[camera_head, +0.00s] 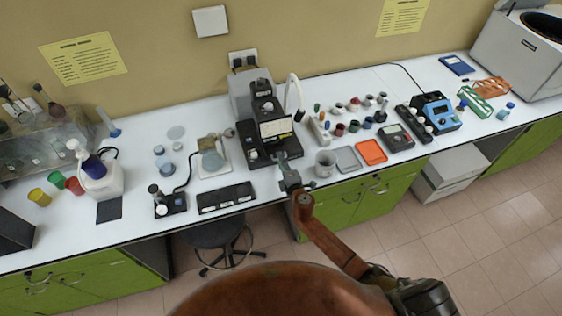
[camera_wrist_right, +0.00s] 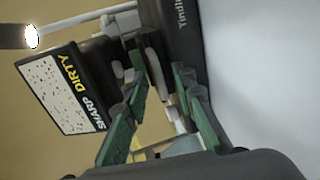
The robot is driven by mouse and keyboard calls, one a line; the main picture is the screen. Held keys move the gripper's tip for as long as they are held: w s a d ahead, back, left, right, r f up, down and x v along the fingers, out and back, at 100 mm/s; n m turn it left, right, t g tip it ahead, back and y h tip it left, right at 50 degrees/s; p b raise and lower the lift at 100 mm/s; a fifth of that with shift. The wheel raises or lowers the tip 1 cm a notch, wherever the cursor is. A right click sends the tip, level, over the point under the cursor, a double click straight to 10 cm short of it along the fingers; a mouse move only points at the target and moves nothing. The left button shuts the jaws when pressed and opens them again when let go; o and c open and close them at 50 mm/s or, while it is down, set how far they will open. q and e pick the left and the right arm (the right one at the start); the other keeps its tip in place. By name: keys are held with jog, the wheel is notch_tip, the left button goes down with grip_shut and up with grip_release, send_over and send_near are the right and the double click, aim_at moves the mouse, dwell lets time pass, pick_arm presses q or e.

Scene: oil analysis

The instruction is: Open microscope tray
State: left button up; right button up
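The microscope (camera_head: 264,122) is a black and grey instrument against the wall, with a white-labelled front. Which part of it is the tray is hard to make out in the head view. My right gripper (camera_head: 284,161) is at its front, just below the label. In the right wrist view, the green fingers of this gripper (camera_wrist_right: 160,78) stand apart, with dark parts of the instrument (camera_wrist_right: 154,62) seen between and beyond the tips. Contact cannot be told. A black block with a "SHARP DIRTY" label (camera_wrist_right: 72,92) is beside the left finger. My left gripper is not in view.
A grey beaker (camera_head: 325,163), a grey tray (camera_head: 348,159) and an orange tray (camera_head: 371,152) are right of my right gripper. A black panel (camera_head: 227,198) lies to the left. A round stool (camera_head: 213,233) stands below the bench edge.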

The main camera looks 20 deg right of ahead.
grip_shut()
dwell(0.7)
